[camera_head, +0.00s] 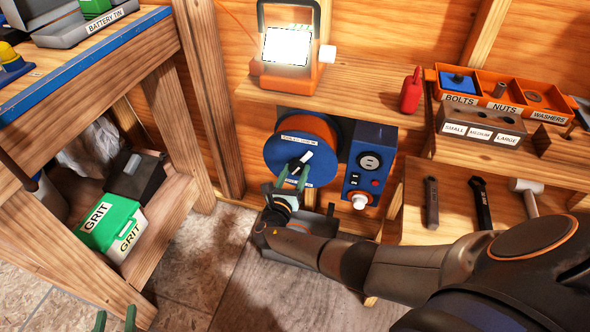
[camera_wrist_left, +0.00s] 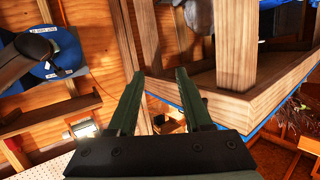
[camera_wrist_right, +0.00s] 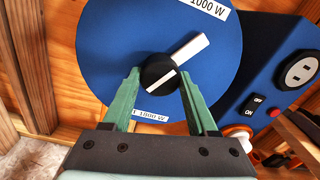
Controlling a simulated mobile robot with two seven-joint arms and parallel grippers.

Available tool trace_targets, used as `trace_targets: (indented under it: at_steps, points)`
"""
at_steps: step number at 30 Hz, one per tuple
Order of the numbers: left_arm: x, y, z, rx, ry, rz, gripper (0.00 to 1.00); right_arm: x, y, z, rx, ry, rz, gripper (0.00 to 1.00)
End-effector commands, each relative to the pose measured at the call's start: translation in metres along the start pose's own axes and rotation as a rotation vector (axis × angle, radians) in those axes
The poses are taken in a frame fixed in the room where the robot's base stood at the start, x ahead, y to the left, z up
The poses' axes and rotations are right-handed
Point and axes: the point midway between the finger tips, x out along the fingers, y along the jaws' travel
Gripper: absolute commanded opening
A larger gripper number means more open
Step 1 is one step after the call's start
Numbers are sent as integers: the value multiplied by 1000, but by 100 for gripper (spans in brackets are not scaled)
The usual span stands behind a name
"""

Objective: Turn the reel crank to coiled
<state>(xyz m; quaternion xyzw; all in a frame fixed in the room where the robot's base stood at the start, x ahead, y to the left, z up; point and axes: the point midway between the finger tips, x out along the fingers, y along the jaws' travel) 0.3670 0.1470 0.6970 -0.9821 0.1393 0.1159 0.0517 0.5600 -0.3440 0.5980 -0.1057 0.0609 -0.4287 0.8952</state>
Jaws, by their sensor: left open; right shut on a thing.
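The cord reel (camera_head: 270,153) is a round blue disc with orange behind it, mounted under the wall shelf. Its crank is a pale bar (camera_wrist_right: 190,56) with a round black knob (camera_wrist_right: 160,74); in the right wrist view the bar points up and right from the knob. My right gripper (camera_head: 294,178) is shut on the knob, one green finger on each side. The reel's lower label is partly hidden by the fingers. My left gripper (camera_head: 116,318) is open and empty at the lower left, away from the reel; its spread fingers show in the left wrist view (camera_wrist_left: 158,78).
A lit work lamp (camera_head: 287,48) and red bottle (camera_head: 411,90) stand on the shelf above. A grey tray (camera_head: 270,250) lies below. A wooden bench (camera_head: 165,80) stands left.

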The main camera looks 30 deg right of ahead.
Motion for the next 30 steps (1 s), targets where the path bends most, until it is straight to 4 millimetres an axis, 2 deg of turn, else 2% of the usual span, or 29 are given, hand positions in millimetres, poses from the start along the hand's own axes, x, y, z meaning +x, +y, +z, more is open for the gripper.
trace_targets:
  at_steps: [6,12,21,30]
  points:
    - [-4,6,31,-36,-124,8,50,0,0,2,-201,-6,-4,3]
    - [-8,10,50,-58,-200,15,50,0,0,1,-357,-10,-9,3]
    - [-13,13,67,-74,-264,21,50,0,-1,0,-505,-13,-13,3]
    - [-14,14,71,-79,-282,23,50,0,-1,0,-556,-13,-15,3]
